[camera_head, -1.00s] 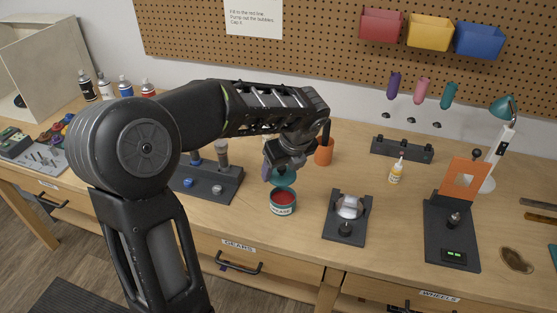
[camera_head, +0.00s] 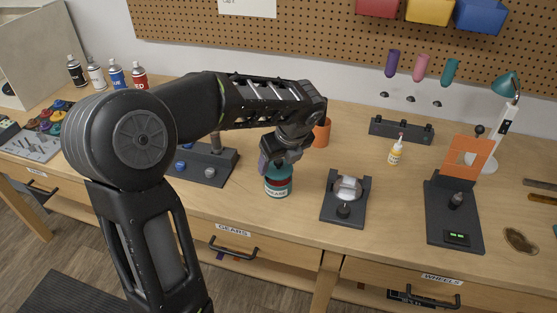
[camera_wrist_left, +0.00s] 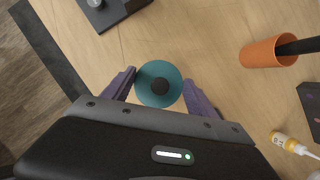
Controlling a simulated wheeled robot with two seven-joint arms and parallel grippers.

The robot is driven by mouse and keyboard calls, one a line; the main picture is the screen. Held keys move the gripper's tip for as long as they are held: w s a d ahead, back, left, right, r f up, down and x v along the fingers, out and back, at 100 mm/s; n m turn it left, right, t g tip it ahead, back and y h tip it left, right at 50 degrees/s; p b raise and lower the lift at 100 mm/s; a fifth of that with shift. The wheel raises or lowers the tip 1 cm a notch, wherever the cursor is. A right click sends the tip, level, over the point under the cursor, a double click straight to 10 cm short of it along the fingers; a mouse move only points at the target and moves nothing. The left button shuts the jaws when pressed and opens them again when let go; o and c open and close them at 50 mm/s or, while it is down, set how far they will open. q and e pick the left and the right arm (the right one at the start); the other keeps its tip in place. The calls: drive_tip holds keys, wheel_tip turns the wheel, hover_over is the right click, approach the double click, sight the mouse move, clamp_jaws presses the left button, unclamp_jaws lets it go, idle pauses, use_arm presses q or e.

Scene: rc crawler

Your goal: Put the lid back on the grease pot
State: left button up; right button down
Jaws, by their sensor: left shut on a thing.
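The grease pot (camera_head: 277,188) stands upright on the bench, teal with a pale label band. The teal lid (camera_wrist_left: 147,92), round with a dark knob, lies between the purple fingers of my left gripper (camera_wrist_left: 160,91). In the head view my left gripper (camera_head: 275,163) is directly over the pot, shut on the lid. The lid is at the pot's mouth and hides the red grease. I cannot tell whether it rests fully on the rim. The wrist view shows the lid from above, hiding the pot beneath. My right gripper is not in view.
A dark stand with a clear part (camera_head: 346,195) is right of the pot. An orange cup (camera_head: 322,132) stands behind it, and a dark block with knobs (camera_head: 208,165) is to the left. A small yellow bottle (camera_head: 396,152) stands farther right. Bare bench lies before the pot.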

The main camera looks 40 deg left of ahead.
use_arm(q)
drive_tip(key=shift+f+b, duration=0.35)
drive_tip(key=shift+f, duration=0.5)
drive_tip(key=shift+r+p, duration=0.1)
drive_tip(key=shift+p, duration=0.3)
idle(0.7)
drive_tip(key=shift+f, duration=0.2)
idle(1.5)
drive_tip(key=o, duration=1.4)
drive_tip(key=shift+o, duration=0.8)
drive_tip(key=shift+r+p, duration=0.15)
drive_tip(key=shift+p, duration=0.25)
drive_tip(key=shift+r+p, duration=3.2)
drive_tip(key=shift+r, duration=0.15)
